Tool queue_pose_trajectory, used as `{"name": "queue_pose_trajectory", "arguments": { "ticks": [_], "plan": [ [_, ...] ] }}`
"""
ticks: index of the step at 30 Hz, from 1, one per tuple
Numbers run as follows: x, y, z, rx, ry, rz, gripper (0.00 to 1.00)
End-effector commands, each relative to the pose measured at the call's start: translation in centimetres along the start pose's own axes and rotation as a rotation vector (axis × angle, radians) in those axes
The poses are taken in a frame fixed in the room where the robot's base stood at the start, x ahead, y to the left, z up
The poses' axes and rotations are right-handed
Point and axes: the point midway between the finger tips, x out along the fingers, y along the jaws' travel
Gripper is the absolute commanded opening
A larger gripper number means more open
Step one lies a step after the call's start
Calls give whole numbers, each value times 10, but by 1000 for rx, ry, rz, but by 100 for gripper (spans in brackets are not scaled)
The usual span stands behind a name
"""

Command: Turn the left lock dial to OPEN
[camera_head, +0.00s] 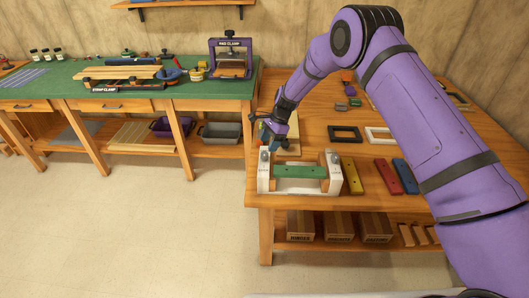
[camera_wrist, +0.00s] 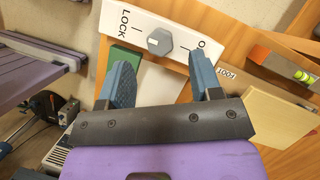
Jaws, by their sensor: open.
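A white fixture (camera_head: 305,187) with two upright end plates stands at the front left of the right bench, with a green bar (camera_head: 300,171) across it. The left plate carries a small grey lock dial (camera_head: 265,155). In the wrist view the grey dial (camera_wrist: 160,42) sits on a white plate between the word LOCK and a partly hidden word starting with O. Which mark it points to I cannot tell. My gripper (camera_head: 271,140) is just above the left plate. In the wrist view its blue fingers (camera_wrist: 162,75) are apart and empty, with the dial beyond the gap between them.
Yellow (camera_head: 352,176), red (camera_head: 388,176) and blue (camera_head: 405,175) bars lie right of the fixture. Black (camera_head: 345,133) and white (camera_head: 379,134) frames lie behind. A green-topped bench (camera_head: 60,92) with clamps stands to the left. Boxes sit on the shelf below.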

Motion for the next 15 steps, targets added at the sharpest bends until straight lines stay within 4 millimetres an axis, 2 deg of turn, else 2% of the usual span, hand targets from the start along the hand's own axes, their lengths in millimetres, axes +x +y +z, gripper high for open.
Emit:
{"name": "queue_pose_trajectory", "arguments": {
  "ticks": [3, 6, 10, 15],
  "plan": [
    [21, 0, 0, -1, -1, 3, 59],
    [34, 0, 1, -2, -1, 1, 59],
    [44, 0, 1, -2, -1, 2, 59],
    [48, 0, 1, -2, 0, -1, 59]
  ]
}}
